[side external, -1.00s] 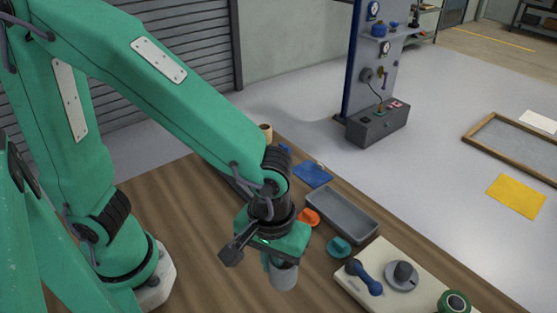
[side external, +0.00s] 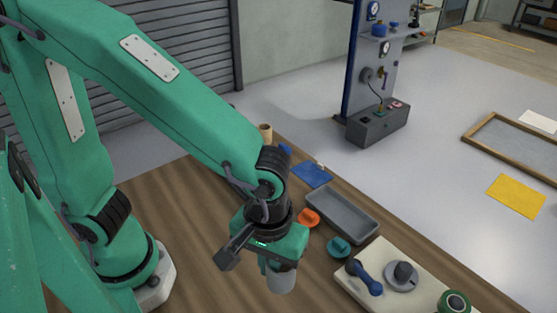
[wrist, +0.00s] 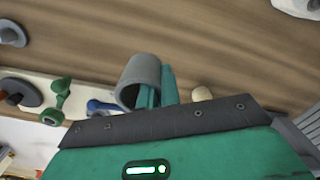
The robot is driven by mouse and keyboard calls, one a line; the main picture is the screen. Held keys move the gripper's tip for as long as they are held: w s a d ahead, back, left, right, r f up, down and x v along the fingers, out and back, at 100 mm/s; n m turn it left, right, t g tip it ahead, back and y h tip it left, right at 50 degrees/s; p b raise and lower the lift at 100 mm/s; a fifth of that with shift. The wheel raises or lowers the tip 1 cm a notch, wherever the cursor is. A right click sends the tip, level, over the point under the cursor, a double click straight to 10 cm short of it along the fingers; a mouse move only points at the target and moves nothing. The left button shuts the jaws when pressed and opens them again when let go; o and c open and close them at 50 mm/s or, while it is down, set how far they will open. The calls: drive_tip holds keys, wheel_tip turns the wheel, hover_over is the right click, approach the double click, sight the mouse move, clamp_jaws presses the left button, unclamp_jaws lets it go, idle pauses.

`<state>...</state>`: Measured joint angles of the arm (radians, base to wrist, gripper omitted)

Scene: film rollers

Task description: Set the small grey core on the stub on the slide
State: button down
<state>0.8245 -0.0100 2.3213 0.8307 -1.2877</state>
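The small grey core (side external: 281,280) is a hollow grey cylinder under my gripper (side external: 268,262), in the side view. In the wrist view the core (wrist: 139,76) shows its open mouth, with one green finger inside the mouth and one along its outer side. My gripper (wrist: 160,90) appears shut on the core's wall. A dark stub (side external: 404,270) stands on a grey round disc (side external: 401,281) on a cream plate (side external: 351,288), which seems to be the slide. The core is apart from it, to its left. The stub carries nothing visible.
A blue handle (side external: 365,278) and a green roller (side external: 453,302) are on the plate beside the disc. A grey tray (side external: 342,214), an orange piece (side external: 308,218) and a teal piece (side external: 339,247) lie behind. The wooden table left of my gripper is clear.

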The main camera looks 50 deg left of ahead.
drive_tip(key=w+a+n, duration=0.6)
drive_tip(key=w+a, duration=0.6)
drive_tip(key=a, duration=0.1)
drive_tip(key=w+a+f+n, duration=0.2)
drive_tip(key=a+n, duration=0.4)
drive_tip(key=a, duration=1.1)
drive_tip(key=shift+w, duration=0.45)
drive_tip(key=shift+d+f, duration=0.1)
drive_tip(key=shift+f, duration=0.2)
drive_tip(key=shift+f, duration=2.8)
drive_tip(key=shift+f, duration=0.1)
drive_tip(key=c, duration=1.6)
unclamp_jaws()
